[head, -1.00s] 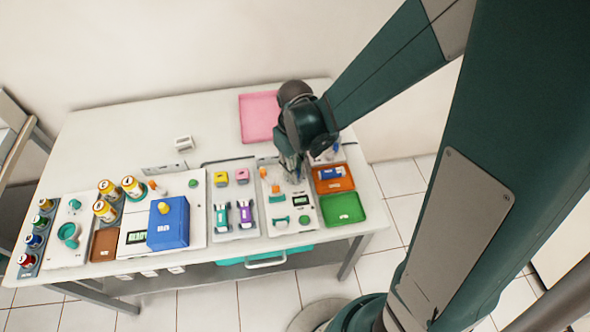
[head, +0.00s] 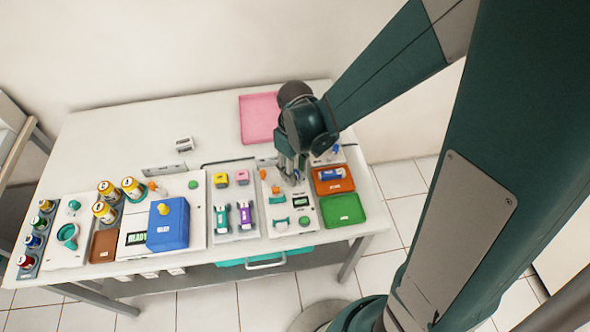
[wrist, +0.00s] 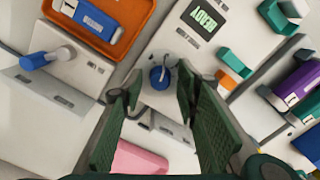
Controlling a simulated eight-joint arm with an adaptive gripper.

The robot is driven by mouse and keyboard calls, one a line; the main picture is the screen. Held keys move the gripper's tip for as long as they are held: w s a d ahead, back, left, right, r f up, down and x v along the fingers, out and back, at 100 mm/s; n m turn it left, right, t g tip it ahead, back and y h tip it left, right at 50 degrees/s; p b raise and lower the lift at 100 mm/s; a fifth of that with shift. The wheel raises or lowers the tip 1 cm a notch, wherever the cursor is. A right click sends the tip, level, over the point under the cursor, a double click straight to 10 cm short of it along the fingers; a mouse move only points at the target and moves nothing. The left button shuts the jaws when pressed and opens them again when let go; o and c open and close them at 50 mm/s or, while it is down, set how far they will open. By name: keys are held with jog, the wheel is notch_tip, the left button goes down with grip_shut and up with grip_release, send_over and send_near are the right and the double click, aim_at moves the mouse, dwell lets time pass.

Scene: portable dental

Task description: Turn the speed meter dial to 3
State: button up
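A small round blue dial (wrist: 160,79) sits on a white panel (wrist: 165,55) in the wrist view, with a thin grey pointer-like piece over it. Its number marks are not legible. My gripper (wrist: 160,80) is open, with one fingertip on each side of the dial and visible gaps between. Whether the tips are level with the dial is hard to tell. In the head view my gripper (head: 291,173) is over the upper part of the same white panel and hides the dial. A green-lettered display (wrist: 203,19) is on this panel.
An orange tray (head: 347,187) with a blue-and-white item lies right of the panel, above a green tray (head: 343,209). A pink tray (head: 258,120) is behind.

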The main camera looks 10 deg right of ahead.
aim_at(295, 172)
jog(key=shift+r, duration=0.15)
notch_tip(295, 172, up, 12)
dwell(1.2)
dwell(0.5)
jog(key=s+d+r+m+t, duration=0.7)
jog(key=s+d+r, duration=0.4)
jog(key=shift+s+d+r, duration=0.2)
jog(key=shift+s+r, duration=0.1)
jog(key=shift+s, duration=0.05)
dwell(0.8)
dwell(3.1)
